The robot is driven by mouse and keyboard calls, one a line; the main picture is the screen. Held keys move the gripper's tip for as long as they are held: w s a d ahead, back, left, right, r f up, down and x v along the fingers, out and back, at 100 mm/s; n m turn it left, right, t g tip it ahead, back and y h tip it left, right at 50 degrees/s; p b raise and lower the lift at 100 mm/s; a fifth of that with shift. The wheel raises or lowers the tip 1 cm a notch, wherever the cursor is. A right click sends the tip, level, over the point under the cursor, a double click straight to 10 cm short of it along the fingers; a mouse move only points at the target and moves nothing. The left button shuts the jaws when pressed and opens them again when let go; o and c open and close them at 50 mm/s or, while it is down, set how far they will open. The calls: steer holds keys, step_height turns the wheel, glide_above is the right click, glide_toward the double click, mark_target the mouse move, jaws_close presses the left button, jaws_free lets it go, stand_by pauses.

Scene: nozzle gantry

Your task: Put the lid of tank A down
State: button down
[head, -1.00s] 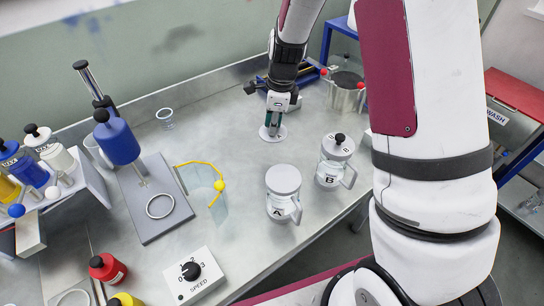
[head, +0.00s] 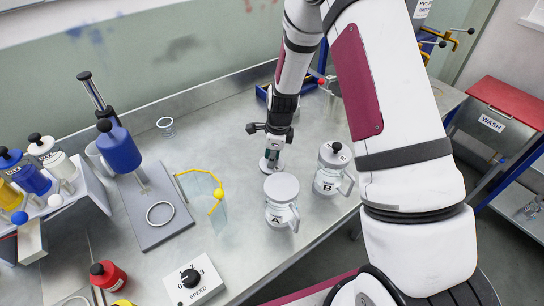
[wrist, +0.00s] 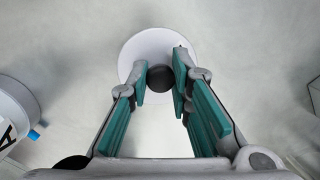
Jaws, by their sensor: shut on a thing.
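My gripper (head: 272,153) is shut on the black knob (wrist: 160,78) of a pale round lid (wrist: 137,50). In the head view the lid (head: 266,166) is just behind tank A, low over the bench; I cannot tell whether it touches. Tank A (head: 281,215) is a clear handled jar with an "A" label and a flat grey top without a knob. Part of it shows at the left edge of the wrist view (wrist: 14,110). Tank B (head: 328,180) stands to its right behind, with a black-knobbed lid on it.
A yellow-edged clear shield (head: 213,200) and a grey stand plate (head: 150,222) are left of tank A. A speed dial box (head: 192,285) is in front. A small clear cup (head: 166,126) stands at the back. Bare bench lies between the cup and my gripper.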

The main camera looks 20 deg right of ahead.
steer(key=c, duration=1.5)
jaws_free()
steer(key=shift+f, duration=0.1)
steer(key=shift+o, duration=0.2)
